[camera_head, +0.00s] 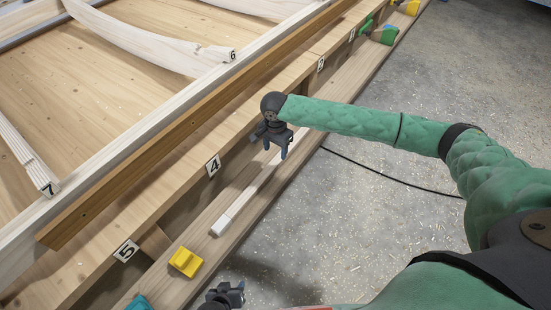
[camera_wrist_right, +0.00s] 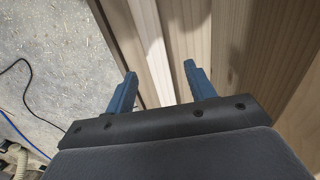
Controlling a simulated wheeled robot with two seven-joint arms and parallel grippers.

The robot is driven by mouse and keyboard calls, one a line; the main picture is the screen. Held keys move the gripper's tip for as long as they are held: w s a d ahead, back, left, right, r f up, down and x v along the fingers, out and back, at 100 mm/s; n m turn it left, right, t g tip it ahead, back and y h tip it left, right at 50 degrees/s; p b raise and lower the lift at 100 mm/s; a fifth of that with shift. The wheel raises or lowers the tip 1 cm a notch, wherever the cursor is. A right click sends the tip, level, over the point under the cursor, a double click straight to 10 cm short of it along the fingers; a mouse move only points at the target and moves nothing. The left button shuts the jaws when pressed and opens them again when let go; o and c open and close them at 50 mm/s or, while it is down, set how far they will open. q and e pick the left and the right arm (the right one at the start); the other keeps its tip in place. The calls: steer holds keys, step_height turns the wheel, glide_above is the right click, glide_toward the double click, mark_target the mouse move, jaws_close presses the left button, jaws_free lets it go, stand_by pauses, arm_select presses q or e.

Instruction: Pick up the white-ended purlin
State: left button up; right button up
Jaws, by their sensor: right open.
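The white-ended purlin (camera_head: 240,205) is a slim pale strip with a white near end, lying lengthwise on the low wooden ledge. My right gripper (camera_head: 273,150) is over its far part, fingers pointing down. In the right wrist view, my right gripper's blue fingers (camera_wrist_right: 159,85) are spread apart. A pale strip, apparently the purlin (camera_wrist_right: 151,50), runs between them, and contact is not visible. My left gripper (camera_head: 226,293) is at the bottom edge, low beside the ledge, and its finger opening is unclear.
A yellow block (camera_head: 186,261) and a teal item (camera_head: 139,302) lie on the ledge (camera_head: 285,175) near me. Green and yellow tools (camera_head: 384,36) lie at its far end. The numbered workbench (camera_head: 170,190) rises to the left. A black cable (camera_head: 390,178) crosses the floor.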

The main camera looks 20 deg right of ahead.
mark_target(277, 160)
steer(key=shift+d+f, duration=0.15)
steer(key=shift+f, duration=1.45)
steer(key=shift+d+f, duration=0.1)
steer(key=shift+f, duration=1.45)
jaws_close()
